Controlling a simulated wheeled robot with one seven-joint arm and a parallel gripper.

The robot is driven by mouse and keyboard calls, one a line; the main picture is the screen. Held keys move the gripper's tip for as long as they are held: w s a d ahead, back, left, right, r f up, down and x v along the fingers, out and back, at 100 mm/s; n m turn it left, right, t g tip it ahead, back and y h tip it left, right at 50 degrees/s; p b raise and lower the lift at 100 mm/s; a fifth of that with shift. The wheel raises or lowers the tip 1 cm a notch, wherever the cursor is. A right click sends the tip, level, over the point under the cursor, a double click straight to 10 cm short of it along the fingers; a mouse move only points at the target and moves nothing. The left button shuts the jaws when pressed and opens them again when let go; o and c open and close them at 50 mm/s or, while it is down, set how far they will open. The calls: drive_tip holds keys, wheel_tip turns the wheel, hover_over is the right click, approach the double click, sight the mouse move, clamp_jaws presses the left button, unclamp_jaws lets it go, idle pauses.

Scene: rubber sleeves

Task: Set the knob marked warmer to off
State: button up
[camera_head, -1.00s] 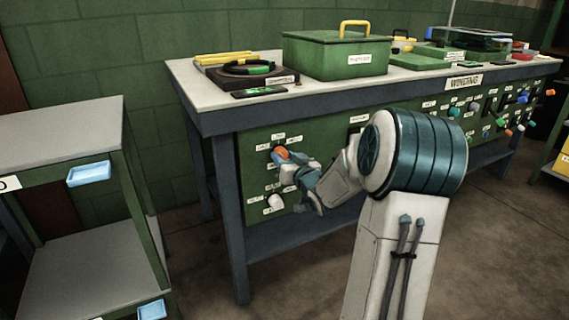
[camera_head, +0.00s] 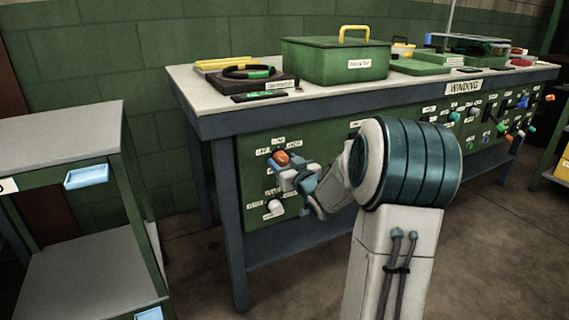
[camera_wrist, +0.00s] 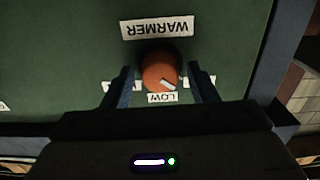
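The orange warmer knob (camera_wrist: 160,72) is on a green panel, beside a label reading WARMER (camera_wrist: 157,27), upside down in the wrist view. Its white pointer is angled down and right, between the LOW label (camera_wrist: 162,98) and a right-hand label partly hidden by a finger. My gripper (camera_wrist: 159,75) is open, with one finger on each side of the knob and visible gaps between. In the head view the knob (camera_head: 281,158) sits at the panel's upper left, and my gripper (camera_head: 287,172) is just below and in front of it.
A white knob (camera_head: 275,207) is lower on the same panel. The workbench (camera_head: 215,122) carries a green box (camera_head: 335,60) and other items. Several coloured knobs line the panel's right side. A grey shelf unit (camera_head: 60,135) stands at left, with floor between.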

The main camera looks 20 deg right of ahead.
idle(0.3)
drive_tip(key=s+p, duration=0.4)
drive_tip(key=s, duration=0.9)
drive_tip(key=shift+s+d, duration=0.25)
drive_tip(key=shift+s, duration=0.15)
drive_tip(key=s+a+r+m+g+h+p, duration=0.1)
drive_tip(key=a+r+g+h+p, duration=0.2)
drive_tip(key=r+p, duration=0.55)
drive_tip(key=s+a+r+g+h+p, duration=0.1)
drive_tip(key=a+r+g+p, duration=0.25)
drive_tip(key=r+p, duration=0.55)
drive_tip(key=s+a+r+g+y+p, duration=0.1)
drive_tip(key=s+a+r+g+p, duration=0.3)
drive_tip(key=s+a+r+p, duration=0.2)
drive_tip(key=s+a+r+g+y+p, duration=0.2)
drive_tip(key=s+a+r+g+p, duration=0.2)
drive_tip(key=s+r+p, duration=0.6)
drive_tip(key=s+a+p, duration=0.2)
drive_tip(key=p, duration=0.1)
drive_tip(key=shift+a+r+g, duration=0.3)
drive_tip(key=shift+r+g, duration=0.05)
